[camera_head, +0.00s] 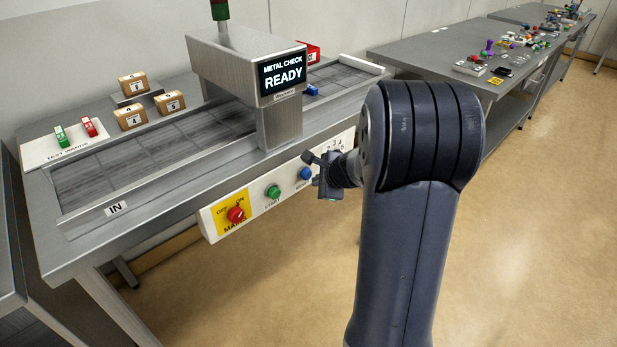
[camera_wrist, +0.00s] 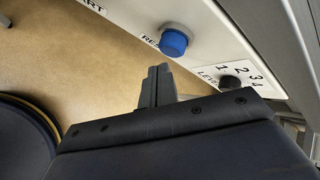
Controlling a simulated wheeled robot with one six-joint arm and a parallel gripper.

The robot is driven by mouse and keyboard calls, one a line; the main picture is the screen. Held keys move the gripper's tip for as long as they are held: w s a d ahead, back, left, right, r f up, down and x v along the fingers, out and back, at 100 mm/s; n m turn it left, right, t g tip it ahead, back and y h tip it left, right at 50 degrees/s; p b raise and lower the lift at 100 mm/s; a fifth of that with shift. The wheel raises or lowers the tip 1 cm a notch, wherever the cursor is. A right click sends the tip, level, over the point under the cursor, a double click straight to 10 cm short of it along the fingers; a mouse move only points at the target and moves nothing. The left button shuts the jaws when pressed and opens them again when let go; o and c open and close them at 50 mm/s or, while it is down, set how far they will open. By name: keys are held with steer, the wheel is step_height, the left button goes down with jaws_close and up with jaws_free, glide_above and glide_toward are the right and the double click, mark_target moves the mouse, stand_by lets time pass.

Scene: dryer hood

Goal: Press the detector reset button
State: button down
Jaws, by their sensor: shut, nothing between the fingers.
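The blue reset button (camera_head: 305,173) sits on the white front panel of the metal detector, to the right of the green start button. In the wrist view the blue button (camera_wrist: 174,42) stands out from the panel, with a partly covered "RES" label beside it. My gripper (camera_head: 330,176) is in front of the panel, a little right of the blue button in the head view. In the wrist view my gripper's fingertips (camera_wrist: 158,72) are together and empty. They point toward the blue button, with a small gap seen between them and it.
The green start button (camera_head: 273,191) and red mains switch (camera_head: 236,214) are on the same panel. A black level knob (camera_wrist: 230,82) is close by on the right. The detector screen (camera_head: 283,74) reads "METAL CHECK READY". Numbered boxes (camera_head: 131,116) and test wands (camera_head: 89,127) stand on the table.

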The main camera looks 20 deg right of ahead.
steer(key=s, duration=0.1)
steer(key=s+d+b, duration=0.1)
steer(key=s, duration=0.1)
steer(key=s+b, duration=0.1)
steer(key=shift+s+d, duration=0.4)
steer(key=shift+w, duration=0.15)
stand_by(0.5)
steer(key=s, duration=0.2)
steer(key=s+d, duration=0.1)
steer(key=s, duration=0.1)
steer(key=shift+d, duration=0.15)
stand_by(0.4)
steer(key=shift+w, duration=0.2)
